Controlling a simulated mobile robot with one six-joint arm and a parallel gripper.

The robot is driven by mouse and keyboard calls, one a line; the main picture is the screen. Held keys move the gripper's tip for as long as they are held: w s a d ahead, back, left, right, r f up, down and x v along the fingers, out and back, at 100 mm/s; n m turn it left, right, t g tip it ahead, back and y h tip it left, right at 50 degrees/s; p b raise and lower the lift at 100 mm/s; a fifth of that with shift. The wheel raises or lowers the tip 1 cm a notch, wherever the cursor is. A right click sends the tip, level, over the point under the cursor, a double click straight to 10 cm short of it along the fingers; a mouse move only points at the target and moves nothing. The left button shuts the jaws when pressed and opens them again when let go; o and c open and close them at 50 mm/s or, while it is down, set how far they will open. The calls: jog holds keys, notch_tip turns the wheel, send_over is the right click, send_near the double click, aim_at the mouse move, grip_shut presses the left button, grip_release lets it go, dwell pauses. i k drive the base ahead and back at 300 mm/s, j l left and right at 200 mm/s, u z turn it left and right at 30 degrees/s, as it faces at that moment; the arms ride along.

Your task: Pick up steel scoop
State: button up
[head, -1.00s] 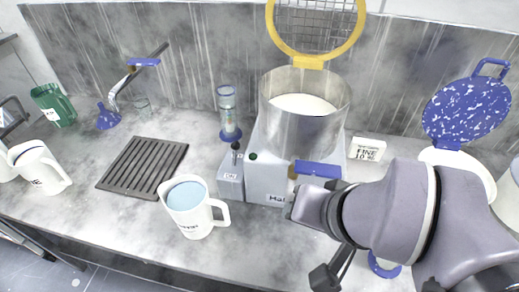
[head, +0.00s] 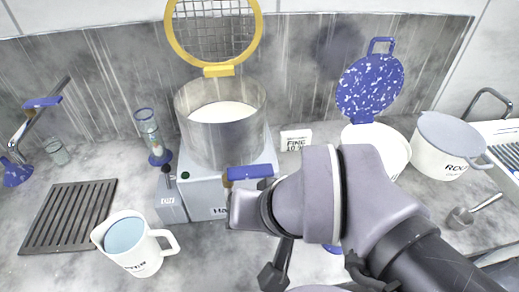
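The steel scoop (head: 462,217) lies on the grey counter at the right of the head view. Its round bowl is toward the left and its thin handle points up to the right. My gripper (head: 275,275) shows only in part at the bottom middle, below my arm's large grey joints. Its fingertips are not clear, so I cannot tell whether it is open or shut. It is well to the left of the scoop and apart from it.
A white pot (head: 440,150) stands behind the scoop, with a sink and tap (head: 492,100) to its right. A white container with a speckled blue lid (head: 368,88) stands behind my arm. A machine with a steel drum (head: 222,135) and a water jug (head: 135,250) are left.

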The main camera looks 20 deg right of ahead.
aim_at(459, 218)
jog(key=k+l+z, duration=0.1)
jog(key=z, duration=2.45)
jog(key=i+l+z, duration=0.1)
jog(key=i+z, duration=0.25)
jog(key=i+l+z, duration=0.1)
jog(key=z, duration=0.25)
jog(key=i+j, duration=0.05)
